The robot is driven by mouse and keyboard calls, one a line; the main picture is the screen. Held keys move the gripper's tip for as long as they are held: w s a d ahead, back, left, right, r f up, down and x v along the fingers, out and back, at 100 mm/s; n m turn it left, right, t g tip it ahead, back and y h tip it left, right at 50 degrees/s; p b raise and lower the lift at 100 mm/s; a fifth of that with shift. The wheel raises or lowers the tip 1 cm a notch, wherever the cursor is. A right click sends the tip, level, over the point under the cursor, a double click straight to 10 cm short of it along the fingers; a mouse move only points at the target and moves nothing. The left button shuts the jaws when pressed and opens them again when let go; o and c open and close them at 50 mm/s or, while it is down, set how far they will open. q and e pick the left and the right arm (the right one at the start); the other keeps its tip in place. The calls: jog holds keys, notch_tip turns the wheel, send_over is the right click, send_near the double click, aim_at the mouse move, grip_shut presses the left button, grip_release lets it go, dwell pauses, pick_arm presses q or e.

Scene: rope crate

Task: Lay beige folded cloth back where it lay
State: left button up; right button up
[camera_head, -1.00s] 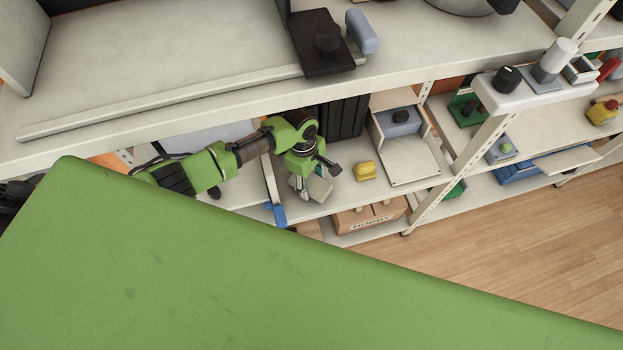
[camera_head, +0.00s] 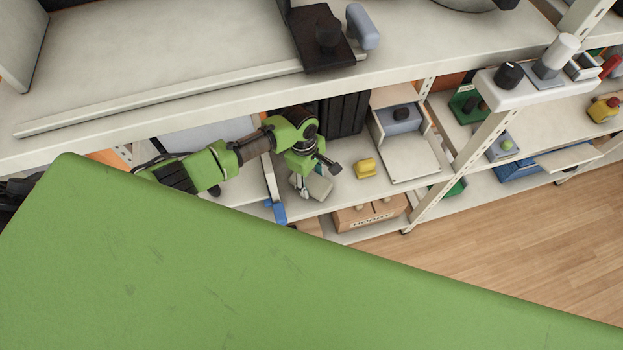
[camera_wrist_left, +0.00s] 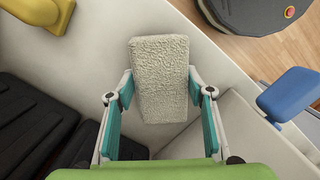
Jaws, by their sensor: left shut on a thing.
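The beige folded cloth (camera_wrist_left: 160,78) is a thick, fluffy block between the teal-padded fingers of my left gripper (camera_wrist_left: 160,98) in the left wrist view. The gripper is shut on it. In the head view my left gripper (camera_head: 305,184) reaches in over the lower shelf (camera_head: 345,190), and the cloth (camera_head: 320,187) shows small beside the fingers. I cannot tell whether the cloth touches the shelf or hangs just above it. My right gripper is not in view.
A yellow block (camera_head: 366,168) lies right of the gripper. A blue-ended bar (camera_head: 278,210) lies to its left. Black ribbed cases (camera_head: 343,117) stand behind. The upper shelf (camera_head: 180,65) overhangs the arm. Bare shelf shows between cloth and yellow block.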

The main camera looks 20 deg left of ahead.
pick_arm(q)
jog(key=shift+f, duration=0.15)
jog(key=o, duration=1)
jog(key=r, duration=0.4)
jog(key=a+r, duration=0.1)
jog(key=r, duration=0.7)
jog(key=shift+w+a, duration=0.2)
jog(key=shift+a, duration=0.05)
